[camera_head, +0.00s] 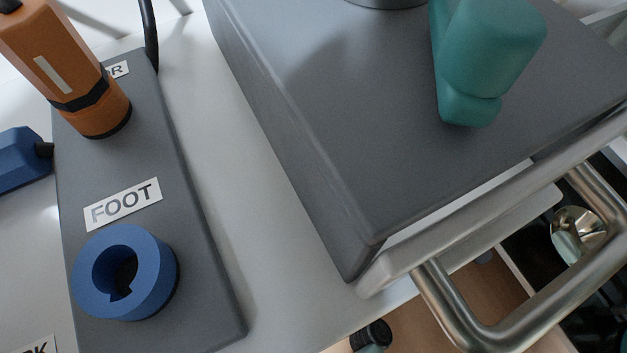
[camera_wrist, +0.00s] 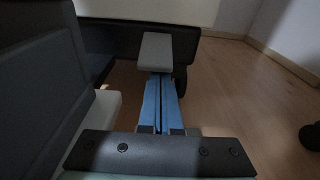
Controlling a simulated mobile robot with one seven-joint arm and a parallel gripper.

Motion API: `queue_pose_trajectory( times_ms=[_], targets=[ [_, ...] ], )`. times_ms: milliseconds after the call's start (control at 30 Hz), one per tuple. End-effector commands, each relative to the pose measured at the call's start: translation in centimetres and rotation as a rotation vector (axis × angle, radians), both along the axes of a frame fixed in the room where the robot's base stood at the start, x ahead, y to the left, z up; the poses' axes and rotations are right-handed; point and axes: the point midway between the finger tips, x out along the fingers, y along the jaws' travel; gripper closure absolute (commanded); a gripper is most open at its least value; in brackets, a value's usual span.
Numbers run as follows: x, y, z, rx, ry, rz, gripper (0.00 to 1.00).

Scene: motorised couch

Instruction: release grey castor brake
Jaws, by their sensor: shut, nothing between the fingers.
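In the wrist view a grey block-like pedal (camera_wrist: 155,51), which looks like the grey castor brake, sticks out in front of a dark frame part. A dark round shape, perhaps a castor wheel (camera_wrist: 181,80), shows just right of and below it. My gripper (camera_wrist: 157,78) has blue fingers lying side by side, shut and empty. The fingertips end at the pedal's lower edge in the picture; I cannot tell whether they touch it. My gripper is not identifiable in the head view.
In the head view a grey panel (camera_head: 140,190) carries a FOOT label, a blue ring socket (camera_head: 160,270) and an orange plug (camera_head: 75,75). A metal rail (camera_head: 500,215) runs at right. In the wrist view open wooden floor (camera_wrist: 235,85) lies right; dark padding (camera_wrist: 40,90) stands left.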

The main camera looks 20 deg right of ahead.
Motion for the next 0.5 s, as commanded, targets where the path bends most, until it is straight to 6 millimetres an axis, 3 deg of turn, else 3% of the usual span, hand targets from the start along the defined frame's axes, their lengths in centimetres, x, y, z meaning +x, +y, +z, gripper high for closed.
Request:
queue_pose_trajectory(
  times_ms=[500],
  targets=[
    [-0.15,-0.05,0.83,-0.005,0.114,0.000,1.00]
  ],
)
